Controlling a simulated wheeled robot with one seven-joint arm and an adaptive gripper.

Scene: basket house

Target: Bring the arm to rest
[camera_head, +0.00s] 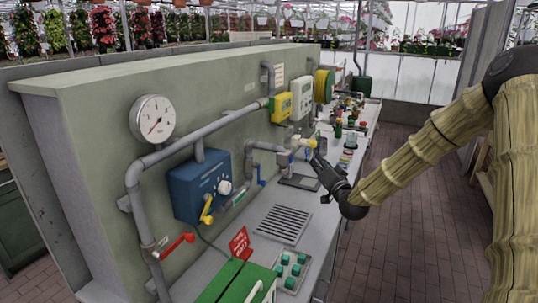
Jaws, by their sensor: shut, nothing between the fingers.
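My arm reaches in from the right of the head view, with its wood-textured links bent at an elbow at the upper right. My gripper (318,165) is black, shut and empty. It points up and to the left, over the front part of the grey workbench (325,215). I cannot tell from this one view whether the tip touches anything.
A grey-green panel carries a round gauge (152,119), a blue box (199,187) with a yellow lever, and a red-handled valve (177,246). A green case (236,283) and green-knobbed box (291,269) sit in front. Brick floor (410,220) is clear right of the bench.

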